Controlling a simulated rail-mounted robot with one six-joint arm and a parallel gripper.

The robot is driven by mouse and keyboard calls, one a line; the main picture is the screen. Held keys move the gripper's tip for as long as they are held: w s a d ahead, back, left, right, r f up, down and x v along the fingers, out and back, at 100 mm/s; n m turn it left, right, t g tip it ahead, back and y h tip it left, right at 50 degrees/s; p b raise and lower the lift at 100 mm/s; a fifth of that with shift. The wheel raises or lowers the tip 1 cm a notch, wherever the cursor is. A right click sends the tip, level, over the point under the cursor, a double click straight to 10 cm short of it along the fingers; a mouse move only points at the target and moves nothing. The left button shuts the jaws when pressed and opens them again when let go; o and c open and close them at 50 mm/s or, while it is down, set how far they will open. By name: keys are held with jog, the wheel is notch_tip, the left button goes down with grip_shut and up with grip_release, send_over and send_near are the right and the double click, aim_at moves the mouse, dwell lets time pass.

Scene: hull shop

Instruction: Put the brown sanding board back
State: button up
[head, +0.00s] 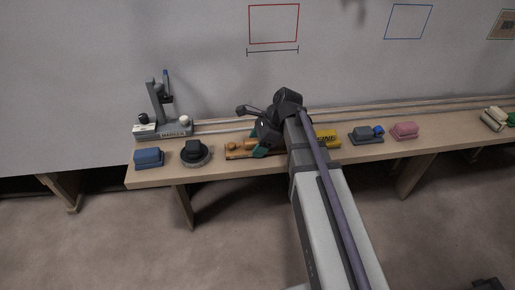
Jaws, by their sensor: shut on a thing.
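The brown sanding board (238,153) lies low at the bench top, in the row of tools left of the middle. It is a flat orange-brown piece with a knob on top. Its right part is hidden behind my gripper and arm. My gripper (260,151), with green fingertips, reaches down over the board and is shut on it. I cannot tell whether the board rests on the bench or is slightly above it.
On the wooden bench (225,173) stand a blue block (149,158), a dark round sander (195,153), a yellow piece (328,139), a grey-blue tool (366,135) and a pink block (405,130). A grey marker stand (158,110) is behind, at left. The wall has outlined rectangles.

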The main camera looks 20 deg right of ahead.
jog(key=shift+f, duration=0.15)
jog(key=o, duration=1)
jog(key=shift+r, duration=0.3)
jog(key=p+v, duration=1)
jog(key=v, duration=0.1)
jog(key=shift+r, duration=0.3)
jog(key=s+a+n+h, duration=0.1)
jog(key=s+n+h, duration=0.1)
jog(key=n, duration=0.4)
jog(key=s+a+f+n+h, duration=0.1)
jog(key=s+a+n+h, duration=0.1)
jog(key=s+n, duration=0.3)
jog(key=s+a+f+n+h, duration=0.1)
jog(key=s+n, duration=0.3)
jog(key=n, duration=0.4)
jog(key=shift+s+a+g+h, duration=0.2)
jog(key=shift+a+g+h, duration=0.1)
jog(key=shift+g+h, duration=0.1)
jog(key=shift+p, duration=0.3)
